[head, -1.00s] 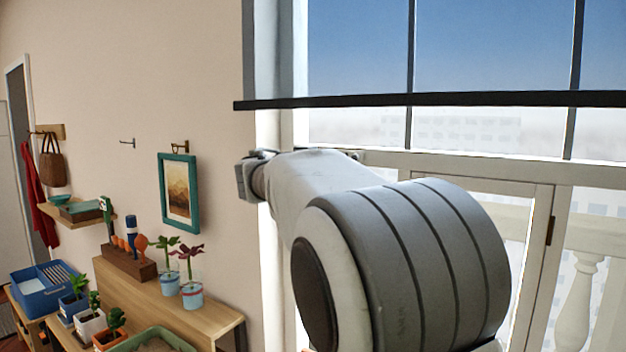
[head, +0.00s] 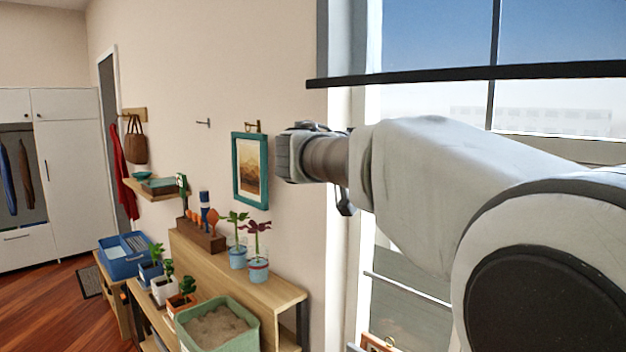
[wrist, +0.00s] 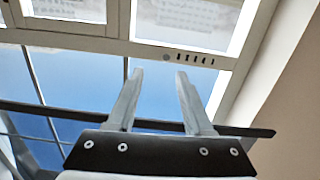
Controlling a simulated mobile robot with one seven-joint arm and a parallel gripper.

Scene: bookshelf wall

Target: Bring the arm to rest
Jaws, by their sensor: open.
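My arm shows large at the right of the head view, stretching from the lower right corner toward the middle. My gripper shows in the wrist view (wrist: 155,75), where its two pale fingers stand apart with nothing between them. Beyond the fingers are window panes and a pale frame. In the head view the fingers themselves are hard to make out behind the arm's end.
A framed picture (head: 250,170) hangs on the wall left of my arm. Below are potted plants (head: 258,268) on a wooden shelf (head: 205,250), a green sandbox (head: 245,325) and a blue crate (head: 122,265). A dark rail (head: 460,75) crosses the window. Floor is clear at far left.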

